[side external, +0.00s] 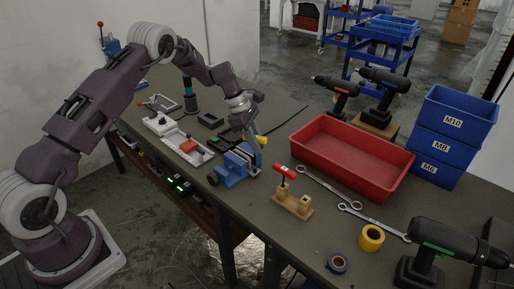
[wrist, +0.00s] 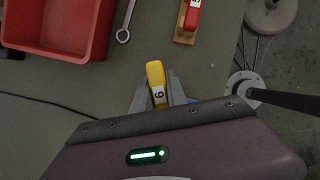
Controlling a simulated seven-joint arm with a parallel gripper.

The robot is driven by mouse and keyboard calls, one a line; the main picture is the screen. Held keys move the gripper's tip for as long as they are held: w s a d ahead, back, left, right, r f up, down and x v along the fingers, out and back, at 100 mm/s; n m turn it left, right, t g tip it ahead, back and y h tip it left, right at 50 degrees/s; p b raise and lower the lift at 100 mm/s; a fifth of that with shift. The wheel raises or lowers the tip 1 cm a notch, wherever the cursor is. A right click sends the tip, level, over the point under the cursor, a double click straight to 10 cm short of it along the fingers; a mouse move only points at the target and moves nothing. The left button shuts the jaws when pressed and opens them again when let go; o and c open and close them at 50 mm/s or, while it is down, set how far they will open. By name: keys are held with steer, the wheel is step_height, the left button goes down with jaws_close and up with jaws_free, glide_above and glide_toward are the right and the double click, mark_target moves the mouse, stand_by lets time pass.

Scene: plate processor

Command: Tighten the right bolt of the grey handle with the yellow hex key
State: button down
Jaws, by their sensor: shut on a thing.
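My gripper (side external: 255,135) is shut on the yellow hex key (side external: 262,140), above the bench near the blue vise (side external: 235,168). In the wrist view, the key's yellow handle (wrist: 155,74) with a numbered white label sits between the fingers of my gripper (wrist: 157,92). The key's shaft and tip are hidden or too small to tell. A pale frame-like part (side external: 160,103), possibly the grey handle, lies farther back on the bench to the left, apart from my gripper. Its bolts are too small to make out.
A white fixture with a red block (side external: 189,146) lies left of the vise. A red bin (side external: 352,155), a red-handled tool (side external: 285,172) on a wooden stand (side external: 293,203) and wrenches (side external: 330,187) lie to the right. Drills and blue boxes (side external: 447,122) stand farther right.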

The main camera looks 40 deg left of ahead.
steer(key=shift+r, duration=1.05)
steer(key=n, duration=0.2)
steer(key=n+t+y, duration=0.1)
steer(key=n, duration=0.1)
steer(key=shift+w+n+t, duration=0.1)
steer(key=shift+n+t, duration=0.2)
steer(key=n+y, duration=0.1)
steer(key=n, duration=0.2)
steer(key=n+t+y, duration=0.1)
steer(key=n, duration=0.2)
steer(key=shift+w+a, duration=0.1)
steer(key=n+y, duration=0.2)
steer(key=n, duration=0.2)
steer(key=shift+a, duration=0.15)
steer(key=n, duration=0.2)
steer(key=n+y, duration=0.1)
steer(key=n, duration=0.2)
steer(key=shift+a+n+g+y, duration=0.25)
steer(key=shift+n+g+y, duration=0.05)
steer(key=shift+y, duration=0.1)
steer(key=shift+f, duration=0.1)
